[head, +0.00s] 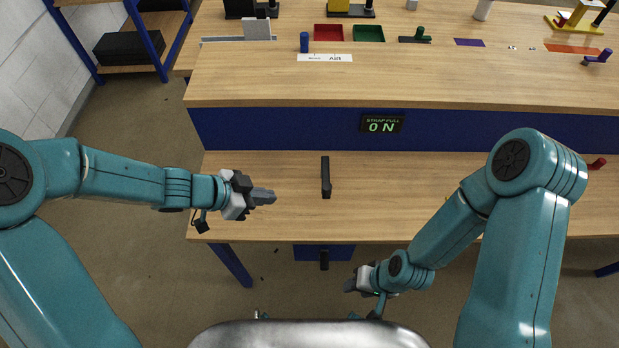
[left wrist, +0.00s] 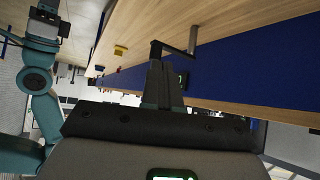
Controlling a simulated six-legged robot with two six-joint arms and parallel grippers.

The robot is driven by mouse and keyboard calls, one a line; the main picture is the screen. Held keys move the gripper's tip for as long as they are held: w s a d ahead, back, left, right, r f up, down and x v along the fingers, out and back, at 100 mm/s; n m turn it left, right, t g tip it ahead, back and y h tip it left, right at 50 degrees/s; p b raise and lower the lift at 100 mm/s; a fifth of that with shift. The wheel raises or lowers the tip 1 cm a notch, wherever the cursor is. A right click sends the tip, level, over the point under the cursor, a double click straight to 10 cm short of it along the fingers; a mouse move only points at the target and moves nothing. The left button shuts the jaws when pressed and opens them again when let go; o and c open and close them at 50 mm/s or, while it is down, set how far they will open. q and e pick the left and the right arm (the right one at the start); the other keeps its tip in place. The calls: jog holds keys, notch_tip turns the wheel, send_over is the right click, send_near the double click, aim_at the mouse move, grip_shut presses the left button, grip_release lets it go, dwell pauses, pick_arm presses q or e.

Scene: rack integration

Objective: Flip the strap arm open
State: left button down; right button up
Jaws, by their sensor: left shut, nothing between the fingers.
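A dark, narrow bar (head: 325,178), which looks like the strap arm, is on the lower wooden bench level, near its middle. In the left wrist view a dark arm (left wrist: 174,49) with an upright post shows just beyond my fingertips; any contact is unclear. My left gripper (head: 272,197) is shut and empty, over the bench to the left of the bar and apart from it in the head view. Its fingers (left wrist: 162,84) point toward the dark arm in the left wrist view. My right gripper (head: 349,286) is low in front of the bench; its jaws are not clear.
A display (head: 382,123) on the blue riser reads "STRAP PULL 0 N". The upper shelf holds a red tray (head: 328,33), a green tray (head: 369,33) and a blue peg (head: 304,42). A red piece (head: 597,163) lies at the far right. The bench around the bar is clear.

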pick_arm(q)
jog(key=r, duration=0.1)
jog(key=b, duration=0.3)
send_near(325, 181)
jog(key=shift+s+d+f, duration=1)
jog(key=shift+s+d, duration=0.15)
jog(key=shift+d, duration=0.45)
jog(key=shift+d+b, duration=0.15)
jog(key=shift+b, duration=0.15)
